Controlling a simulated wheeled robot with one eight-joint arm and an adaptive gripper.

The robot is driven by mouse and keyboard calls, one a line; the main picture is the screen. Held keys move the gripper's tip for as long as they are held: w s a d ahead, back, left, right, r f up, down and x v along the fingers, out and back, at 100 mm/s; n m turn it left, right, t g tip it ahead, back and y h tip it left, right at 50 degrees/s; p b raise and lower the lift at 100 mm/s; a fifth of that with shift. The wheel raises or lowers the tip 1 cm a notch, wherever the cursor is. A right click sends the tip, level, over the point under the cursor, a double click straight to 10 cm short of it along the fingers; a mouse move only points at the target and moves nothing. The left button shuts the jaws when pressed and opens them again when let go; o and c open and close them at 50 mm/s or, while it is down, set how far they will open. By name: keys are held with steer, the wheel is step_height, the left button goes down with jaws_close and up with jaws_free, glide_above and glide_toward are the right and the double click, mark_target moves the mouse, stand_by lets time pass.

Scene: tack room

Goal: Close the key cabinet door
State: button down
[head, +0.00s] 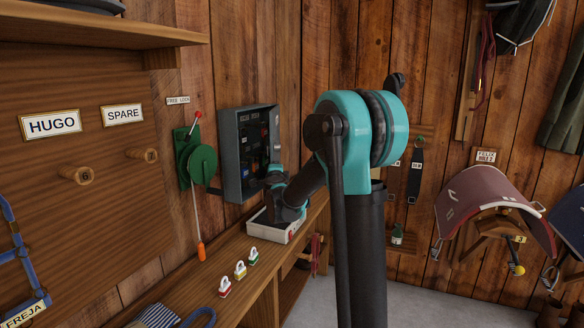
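The grey key cabinet (231,158) hangs on the wooden wall left of my arm in the head view. Its dark interior shows, with small labels and a red spot inside, so it stands open. I cannot clearly tell its door from the casing, and my arm covers part of the right side. My gripper (272,180) is at the end of the teal and black arm, in front of the cabinet's lower right part. Its fingers are too small and overlapped to tell whether they are open or touching the cabinet.
A green lever device (202,163) is on the wall just left of the cabinet. A white tray (268,232) and several colored padlocks (240,270) stand on the wooden bench (190,290) below. A saddle rack (495,207) is at the right.

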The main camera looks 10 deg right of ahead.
steer(key=w+a, duration=0.3)
steer(key=a, duration=0.7)
steer(key=shift+w, duration=0.2)
steer(key=shift+d, duration=0.1)
